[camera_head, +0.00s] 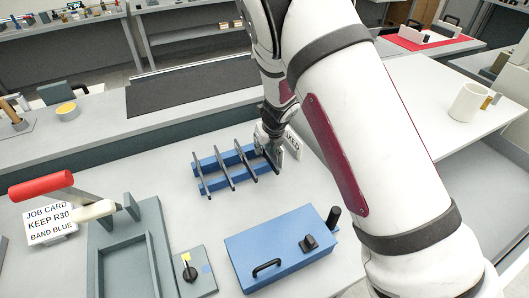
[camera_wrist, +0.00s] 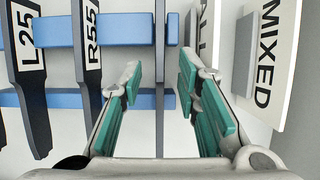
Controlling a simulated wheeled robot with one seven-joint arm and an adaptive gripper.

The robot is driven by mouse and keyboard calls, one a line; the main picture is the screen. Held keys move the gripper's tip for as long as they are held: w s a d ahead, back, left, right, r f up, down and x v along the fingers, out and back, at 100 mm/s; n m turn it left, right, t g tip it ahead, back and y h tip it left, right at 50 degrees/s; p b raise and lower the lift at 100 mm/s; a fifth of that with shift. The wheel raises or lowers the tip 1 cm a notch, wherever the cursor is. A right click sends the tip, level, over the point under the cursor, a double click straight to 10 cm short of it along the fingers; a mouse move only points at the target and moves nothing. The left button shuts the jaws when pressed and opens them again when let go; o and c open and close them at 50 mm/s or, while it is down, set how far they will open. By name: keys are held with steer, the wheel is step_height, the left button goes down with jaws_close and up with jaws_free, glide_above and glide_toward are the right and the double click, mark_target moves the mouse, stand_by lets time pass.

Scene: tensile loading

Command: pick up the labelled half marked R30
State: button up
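A blue rack (camera_head: 212,185) holds several dark flat specimen halves in a row. In the wrist view two halves at the left have white labels: L25 (camera_wrist: 28,60) and R55 (camera_wrist: 91,50). Another dark half (camera_wrist: 160,50), seen nearly edge-on, stands between my fingers; its label is not readable. No half with a readable R30 label shows. My gripper (camera_wrist: 158,80) is open, one finger on each side of this edge-on half, with gaps visible. In the head view my gripper (camera_head: 274,148) is at the right end of the rack.
A MIXED sign (camera_wrist: 268,50) stands just right of my gripper. A job card (camera_head: 48,224) reads KEEP R30, BAND BLUE. A grey fixture with a red handle (camera_head: 41,186), a blue box (camera_head: 282,248) and a small switch box (camera_head: 197,272) stand in front of the rack.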

steer(key=shift+w+f, duration=0.2)
steer(key=shift+f, duration=0.3)
jaws_close()
steer(key=shift+r, duration=0.1)
